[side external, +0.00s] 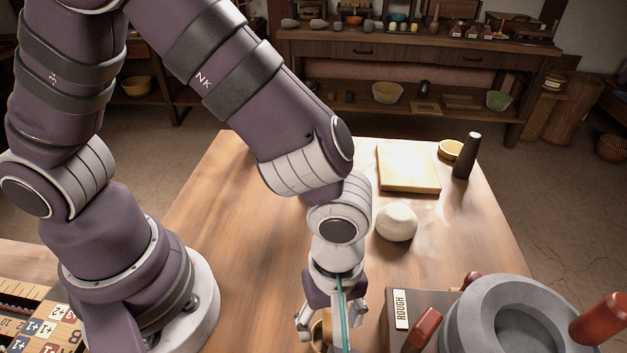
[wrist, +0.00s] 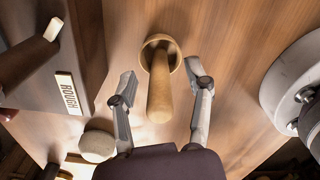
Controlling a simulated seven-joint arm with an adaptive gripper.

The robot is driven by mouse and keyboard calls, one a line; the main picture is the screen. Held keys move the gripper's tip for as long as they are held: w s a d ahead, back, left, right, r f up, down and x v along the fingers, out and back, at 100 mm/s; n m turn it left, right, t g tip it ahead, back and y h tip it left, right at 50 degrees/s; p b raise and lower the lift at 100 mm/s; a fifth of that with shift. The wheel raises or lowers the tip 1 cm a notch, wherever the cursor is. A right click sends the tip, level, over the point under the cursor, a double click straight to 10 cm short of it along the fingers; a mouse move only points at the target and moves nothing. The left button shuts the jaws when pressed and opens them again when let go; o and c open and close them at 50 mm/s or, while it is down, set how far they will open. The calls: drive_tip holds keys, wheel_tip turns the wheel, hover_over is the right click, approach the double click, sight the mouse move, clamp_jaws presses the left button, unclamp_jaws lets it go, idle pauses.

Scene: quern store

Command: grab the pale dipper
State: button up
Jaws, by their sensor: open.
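The pale dipper (wrist: 160,98) is light wood, with a round cup and a thick handle. In the wrist view it is at the centre, its handle reaching down the picture between my fingers. My gripper (wrist: 160,78) is open, one finger on each side of the dipper, with visible gaps to both. In the side view my gripper (side external: 332,322) points down low over the table, and part of the dipper (side external: 318,334) shows beside it, mostly hidden by the fingers.
The grey quern (side external: 470,318) and its ROUGH-labelled base (side external: 401,309) stand right of my gripper, with red-brown handles. A pale round lump (side external: 396,222), flat board (side external: 408,170), dark upright pestle (side external: 466,157) and small round dish (side external: 450,149) are farther back.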

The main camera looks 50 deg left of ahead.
drive_tip(key=shift+f, duration=0.6)
drive_tip(key=shift+c, duration=0.4)
clamp_jaws()
